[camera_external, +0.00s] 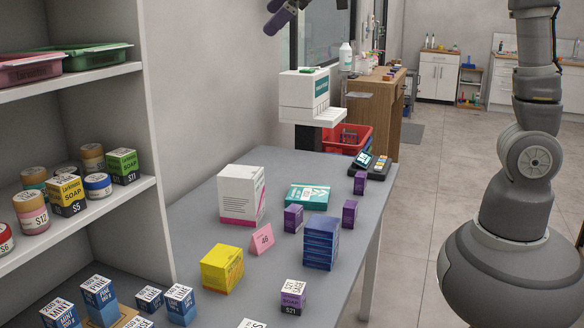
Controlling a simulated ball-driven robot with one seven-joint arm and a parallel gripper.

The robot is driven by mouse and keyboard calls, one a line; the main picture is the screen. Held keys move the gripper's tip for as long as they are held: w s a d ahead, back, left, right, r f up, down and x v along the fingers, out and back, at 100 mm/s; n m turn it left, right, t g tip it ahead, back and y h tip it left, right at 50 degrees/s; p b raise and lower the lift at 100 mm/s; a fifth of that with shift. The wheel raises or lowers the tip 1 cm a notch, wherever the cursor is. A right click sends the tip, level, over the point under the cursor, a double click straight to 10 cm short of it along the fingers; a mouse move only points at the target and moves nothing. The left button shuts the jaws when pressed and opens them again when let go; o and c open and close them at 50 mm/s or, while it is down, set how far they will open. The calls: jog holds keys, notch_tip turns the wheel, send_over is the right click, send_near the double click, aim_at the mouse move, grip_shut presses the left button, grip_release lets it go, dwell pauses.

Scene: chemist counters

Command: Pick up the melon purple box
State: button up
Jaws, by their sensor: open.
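Several small purple boxes stand on the grey counter: one at the back (360,183), one near the right edge (349,214) and one left of it (293,218). A purple box with a black-and-white soap-like label (292,297) stands nearer the front. The lettering is too small to tell which is melon. My gripper (271,14) shows only partly at the top edge, high above and behind the counter items. It is open, apart from every box, with nothing seen between its fingers.
A blue stack (321,242) stands close to the middle purple boxes. A card terminal (378,167) lies at the back. Shelves (100,210) flank the left.

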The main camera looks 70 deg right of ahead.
jog(key=s+r+m+t, duration=0.1)
jog(key=s+r+m, duration=0.1)
jog(key=r, duration=0.4)
jog(key=s+r+m+t+b, duration=0.1)
jog(key=s+r+t, duration=0.1)
jog(key=s+r, duration=0.3)
jog(key=shift+s+d+r+m+t+y, duration=0.2)
jog(key=shift+r+m+t+y, duration=0.15)
jog(key=shift+r, duration=0.35)
jog(key=s+r, duration=0.2)
jog(key=s+r+m+t, duration=0.1)
jog(key=s+r, duration=0.1)
jog(key=r, duration=0.1)
jog(key=s+r+m+t, duration=0.1)
jog(key=s+r, duration=0.1)
jog(key=shift+r+m+b, duration=0.15)
jog(key=shift+m+b, duration=0.1)
jog(key=shift+b, duration=0.1)
jog(key=shift+c, duration=1.4)
jog(key=shift+w, duration=0.1)
